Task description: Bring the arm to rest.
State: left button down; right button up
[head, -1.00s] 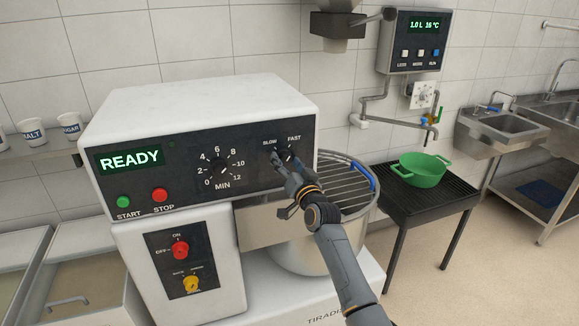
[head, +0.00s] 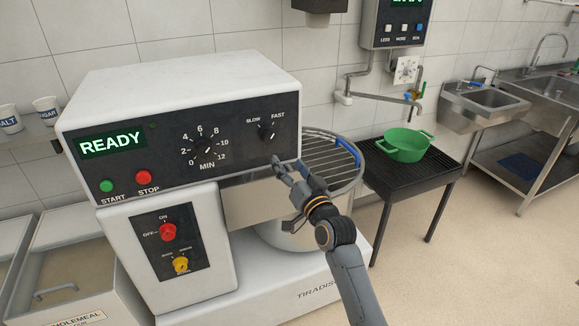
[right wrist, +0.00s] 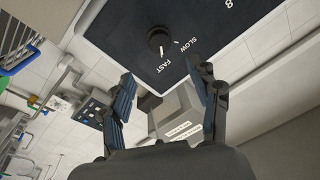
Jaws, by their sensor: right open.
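My right gripper (head: 284,168) is open and empty in the head view. It is in front of the mixer's bowl guard, just below the lower right corner of the control panel (head: 240,165). In the right wrist view its two fingers (right wrist: 165,100) are spread apart with nothing between them. The slow/fast knob (head: 267,132) is above the gripper, apart from it; it also shows in the right wrist view (right wrist: 158,38). The knob's pointer is towards FAST in the head view. My left gripper is not in view.
The white mixer (head: 180,90) shows READY on its display. Its steel bowl (head: 270,232) has a wire guard (head: 325,165) close behind my right gripper. A green pot (head: 406,147) stands on a black rack table (head: 440,165) to the right. Steel sinks (head: 490,105) are farther right.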

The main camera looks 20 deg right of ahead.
dwell(0.3)
notch_tip(320, 180, down, 20)
jog(key=s+a+n+g, duration=0.1)
jog(key=s+a+g, duration=0.1)
jog(key=s+g, duration=0.15)
jog(key=s+f+n+g, duration=0.1)
jog(key=s+f+g, duration=0.2)
jog(key=s+f, duration=0.55)
jog(key=s+f+n+g, duration=0.1)
jog(key=s+f+g, duration=0.2)
jog(key=f, duration=1.1)
jog(key=s+f+n+g, duration=0.1)
jog(key=s+f+g, duration=0.2)
jog(key=s+f, duration=0.4)
jog(key=s+d+f+n+g+h, duration=0.1)
jog(key=s+f, duration=0.7)
jog(key=s, duration=1.4)
jog(key=s+d+f+n+g, duration=0.1)
jog(key=s+f+g, duration=0.3)
jog(key=s, duration=1)
notch_tip(320, 180, down, 4)
jog(key=shift+s+r+n+g, duration=0.15)
jog(key=shift+s+n+g, duration=0.1)
jog(key=shift+n+g, duration=0.15)
